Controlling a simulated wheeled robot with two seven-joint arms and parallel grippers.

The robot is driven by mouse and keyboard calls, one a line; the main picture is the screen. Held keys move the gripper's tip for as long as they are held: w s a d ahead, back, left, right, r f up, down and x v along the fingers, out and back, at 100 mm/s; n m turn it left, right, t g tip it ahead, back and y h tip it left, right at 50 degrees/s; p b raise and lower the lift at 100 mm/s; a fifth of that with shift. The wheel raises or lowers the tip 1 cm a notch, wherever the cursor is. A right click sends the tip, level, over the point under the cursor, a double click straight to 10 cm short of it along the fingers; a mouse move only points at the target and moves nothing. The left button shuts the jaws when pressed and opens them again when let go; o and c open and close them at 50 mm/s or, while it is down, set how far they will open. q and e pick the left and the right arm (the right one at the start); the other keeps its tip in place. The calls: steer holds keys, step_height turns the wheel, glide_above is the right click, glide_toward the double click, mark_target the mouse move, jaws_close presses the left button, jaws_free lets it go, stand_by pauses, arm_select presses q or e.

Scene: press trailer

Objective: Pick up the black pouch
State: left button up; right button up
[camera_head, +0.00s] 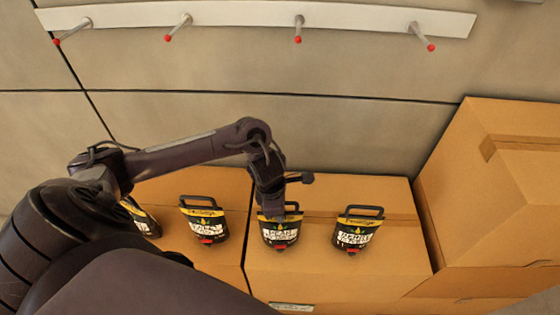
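Several black pouches with yellow tops, white labels and red marks stand on the cardboard boxes. One pouch (281,234) is directly below my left gripper (279,212), which overlaps its top edge. The gripper hides that pouch's handle, and I cannot tell if the fingers touch or close on it. Another pouch (354,232) with a raised black handle is to the right. A third pouch (206,223), also with a handle, is to the left. A further pouch (142,218) at the far left is partly hidden by my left arm. My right gripper is not in view.
The pouches stand on low cardboard boxes (325,278). A taller cardboard box (488,205) rises at the right. Behind is a beige wall with a white rail (245,13) of red-tipped pegs. Box top is free right of the rightmost pouch.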

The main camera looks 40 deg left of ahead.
arm_select(q)
jaws_close()
steer(key=shift+w, duration=0.1)
stand_by(0.9)
steer(key=shift+w+r, duration=0.1)
